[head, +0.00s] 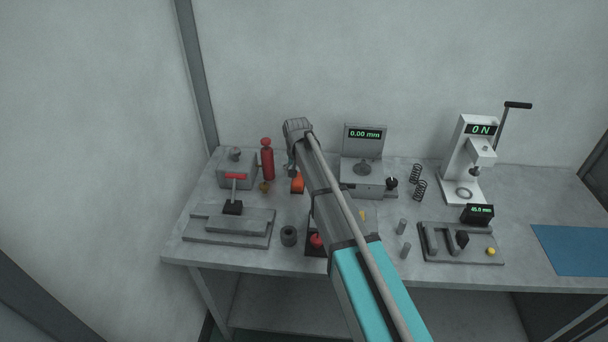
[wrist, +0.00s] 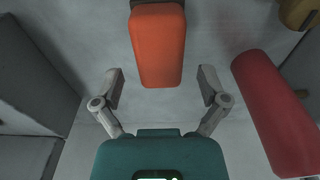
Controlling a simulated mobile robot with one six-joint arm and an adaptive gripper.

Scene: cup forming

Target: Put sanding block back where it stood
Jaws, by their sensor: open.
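The sanding block, which I take to be the orange block with a dark part at one end (head: 297,186), lies on the bench left of the 0.00 mm gauge. It also shows in the wrist view (wrist: 158,45) at the top centre. My gripper (wrist: 161,82) is open and empty, its two fingers spread on either side of the block's near end. I cannot tell how high the fingers are above the bench. In the head view my arm reaches over the bench and my gripper (head: 292,168) is mostly hidden behind the wrist, just beyond the block.
A red cylinder (head: 267,163) stands close beside the block, also seen in the wrist view (wrist: 276,110). A brass piece (head: 264,187) is near it. The grey gauge (head: 362,180) stands to the right and a grey box (head: 237,172) to the left.

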